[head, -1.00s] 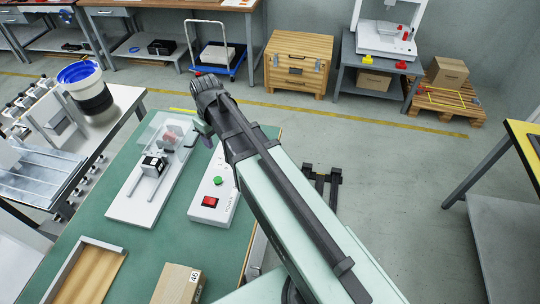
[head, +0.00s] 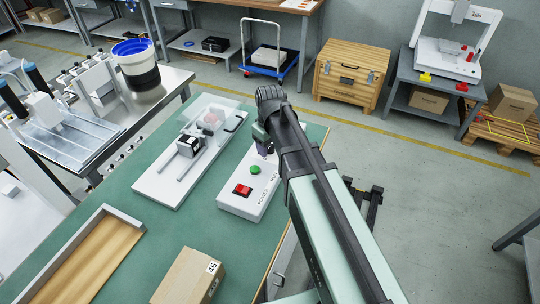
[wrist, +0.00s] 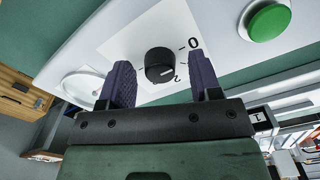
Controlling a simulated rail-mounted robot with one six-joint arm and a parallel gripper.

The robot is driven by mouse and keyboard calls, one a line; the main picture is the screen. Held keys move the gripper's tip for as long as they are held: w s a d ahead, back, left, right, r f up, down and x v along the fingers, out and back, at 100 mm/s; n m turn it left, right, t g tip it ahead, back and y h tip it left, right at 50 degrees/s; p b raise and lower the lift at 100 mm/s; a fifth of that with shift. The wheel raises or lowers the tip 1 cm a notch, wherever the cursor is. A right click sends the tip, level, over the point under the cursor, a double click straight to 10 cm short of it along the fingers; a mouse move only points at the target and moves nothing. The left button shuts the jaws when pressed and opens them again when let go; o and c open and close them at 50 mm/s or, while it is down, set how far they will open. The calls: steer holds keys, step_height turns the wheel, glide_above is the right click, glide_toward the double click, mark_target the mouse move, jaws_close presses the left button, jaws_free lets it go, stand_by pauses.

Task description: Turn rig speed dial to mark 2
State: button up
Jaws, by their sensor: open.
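The rig speed dial (wrist: 159,65) is a black round knob on a white plate in the wrist view. A "0" mark is to its right, and a partly hidden "2" is below it on the right. A pale line shows on the knob; I cannot tell which mark it points to. My gripper (wrist: 160,80) is open, with one purple finger on each side of the dial; contact is not clear. In the head view my gripper (head: 262,138) is over the far end of the white control box (head: 235,204), hiding the dial.
The control box carries a green button (head: 255,169) and a red switch (head: 242,189). To its left on the green table (head: 150,232) is a white rig plate (head: 160,187). A wooden tray (head: 132,217) and a cardboard box (head: 185,277) are nearer.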

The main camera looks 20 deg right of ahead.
steer(key=shift+c, duration=0.3)
steer(key=c, duration=0.9)
steer(key=shift+m, duration=0.3)
steer(key=m, duration=1.7)
